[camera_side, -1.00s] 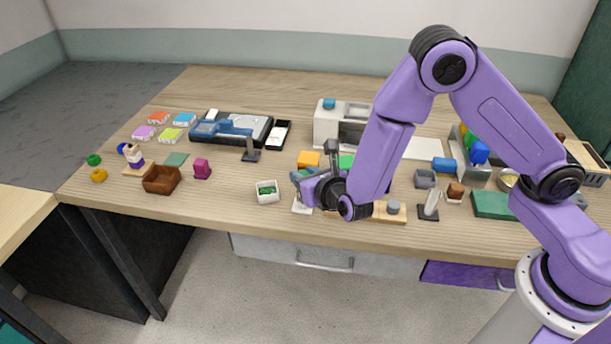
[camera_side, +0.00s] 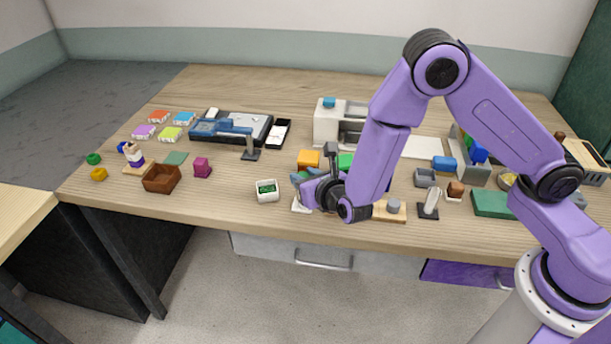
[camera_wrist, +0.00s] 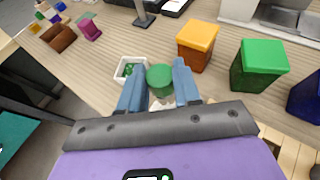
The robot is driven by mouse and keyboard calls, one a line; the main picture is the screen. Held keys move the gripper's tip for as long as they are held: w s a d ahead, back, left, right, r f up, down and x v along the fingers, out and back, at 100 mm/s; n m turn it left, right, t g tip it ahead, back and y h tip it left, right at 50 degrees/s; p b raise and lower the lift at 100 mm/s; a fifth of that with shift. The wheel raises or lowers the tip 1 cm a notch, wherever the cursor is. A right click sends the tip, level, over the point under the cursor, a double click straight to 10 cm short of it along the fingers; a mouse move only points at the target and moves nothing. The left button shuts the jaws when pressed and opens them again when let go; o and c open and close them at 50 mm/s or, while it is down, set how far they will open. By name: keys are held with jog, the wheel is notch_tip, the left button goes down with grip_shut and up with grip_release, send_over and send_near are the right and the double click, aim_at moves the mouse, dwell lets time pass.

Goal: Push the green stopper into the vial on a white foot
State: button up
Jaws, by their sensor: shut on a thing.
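The green stopper (camera_wrist: 160,79) sits between the two blue fingers of my gripper (camera_wrist: 160,88) in the wrist view, its round top facing the camera. My gripper is shut on it. In the side view my gripper (camera_side: 304,182) is low over the near part of the table. A white foot (camera_side: 299,206) shows under it there, and a pale patch (camera_wrist: 162,104) shows below the stopper in the wrist view. The vial's glass is hidden by the fingers and stopper. I cannot tell how deep the stopper sits in it.
A small white tray (camera_side: 267,197) with green pieces stands just left of my gripper. An orange block (camera_wrist: 197,44) and a green block (camera_wrist: 259,64) stand close by. A wooden block with a grey knob (camera_side: 390,211) is to the right. The table's front edge is near.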

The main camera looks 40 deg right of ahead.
jog(key=shift+f, duration=0.15)
jog(key=o, duration=0.7)
jog(key=shift+v, duration=5.55)
jog(key=shift+w, duration=0.1)
